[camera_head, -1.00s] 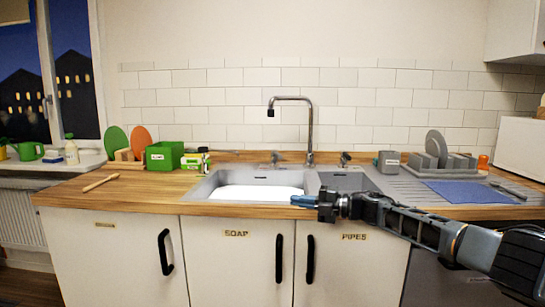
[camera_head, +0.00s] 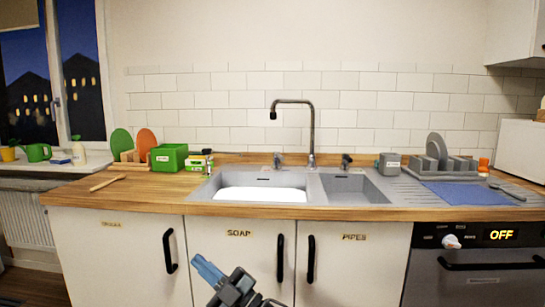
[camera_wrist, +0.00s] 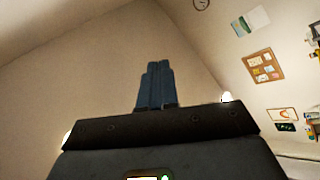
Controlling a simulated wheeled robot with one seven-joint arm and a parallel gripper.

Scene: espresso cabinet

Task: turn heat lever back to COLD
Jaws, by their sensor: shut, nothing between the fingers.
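Two small grey levers stand behind the sink, a left lever (camera_head: 277,160) and a right lever (camera_head: 346,161), on either side of the tall faucet (camera_head: 311,135). I cannot tell which is the heat lever, and no COLD marking is legible. My gripper (camera_head: 208,270) is low in front of the cabinet doors, below the counter edge and well away from both levers. Its blue fingers are together and empty. The wrist view shows the closed fingers (camera_wrist: 157,85) pointing toward bare wall and ceiling, with no lever in sight.
The sink (camera_head: 208,190) has a white-filled left basin. A wooden stick (camera_head: 108,183) and green box (camera_head: 168,157) are on the left. A grey cup (camera_head: 389,164), dish rack (camera_head: 440,165) and blue mat (camera_head: 466,193) are on the right. The oven display (camera_head: 501,235) reads OFF.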

